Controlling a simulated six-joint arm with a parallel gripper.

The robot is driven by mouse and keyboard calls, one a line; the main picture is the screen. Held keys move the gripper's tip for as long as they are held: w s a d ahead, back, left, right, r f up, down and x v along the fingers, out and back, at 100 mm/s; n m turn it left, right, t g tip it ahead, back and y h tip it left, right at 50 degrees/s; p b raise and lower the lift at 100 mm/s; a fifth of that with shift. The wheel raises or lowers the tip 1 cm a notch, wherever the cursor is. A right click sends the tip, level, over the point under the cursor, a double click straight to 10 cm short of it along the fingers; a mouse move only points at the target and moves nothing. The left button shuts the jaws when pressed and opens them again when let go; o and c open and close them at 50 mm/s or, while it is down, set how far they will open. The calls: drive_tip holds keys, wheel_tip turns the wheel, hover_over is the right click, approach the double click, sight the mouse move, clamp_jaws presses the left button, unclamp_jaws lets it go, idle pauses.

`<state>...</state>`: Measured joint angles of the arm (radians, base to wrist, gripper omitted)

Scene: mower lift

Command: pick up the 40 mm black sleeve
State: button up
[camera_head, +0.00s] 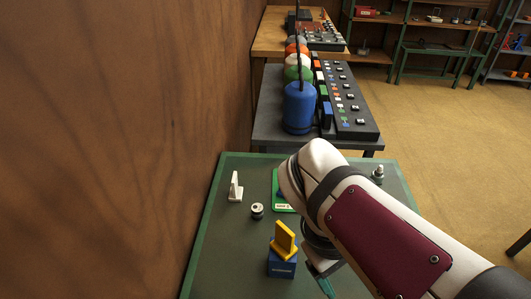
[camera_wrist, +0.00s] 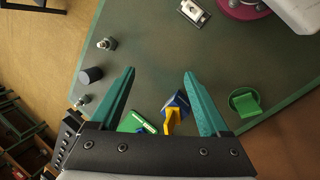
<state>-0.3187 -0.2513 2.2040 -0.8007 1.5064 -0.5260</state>
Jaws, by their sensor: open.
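A dark cylinder (camera_wrist: 92,74), which looks like the 40 mm black sleeve, stands on the green table at the left in the wrist view. I cannot read its size. It is not seen in the head view, where my arm covers part of the table. My gripper (camera_wrist: 160,73) is open and empty above the table. The cylinder is outside the jaws, left of the left finger. In the head view, only a teal part of my gripper shows below the arm.
A blue block with a yellow piece (camera_head: 283,245), a black-and-white round part (camera_head: 257,211) and a white bracket (camera_head: 235,188) stand on the table (camera_head: 230,165). Small metal fittings (camera_wrist: 105,43) stand near the cylinder. A green round part (camera_wrist: 245,102) is at right. A wooden wall borders the left.

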drive_tip(key=w+a+n+t+h, duration=0.25)
drive_tip(key=w+a+n, duration=0.25)
drive_tip(key=w+n, duration=0.25)
drive_tip(key=w+a+n+t+h, duration=0.1)
drive_tip(key=w+a+n+t, duration=0.35)
drive_tip(key=w+n, duration=0.3)
drive_tip(key=w+a+n+t+y, duration=0.2)
drive_tip(key=w+a+n+t, duration=0.15)
drive_tip(key=a+n, duration=0.65)
approach(254, 212)
drive_tip(key=shift+n+y, duration=0.3)
drive_tip(key=shift+y, duration=0.05)
drive_tip(key=x, duration=1.2)
drive_tip(key=shift+d+r, duration=0.15)
drive_tip(key=shift+d, duration=0.15)
clamp_jaws()
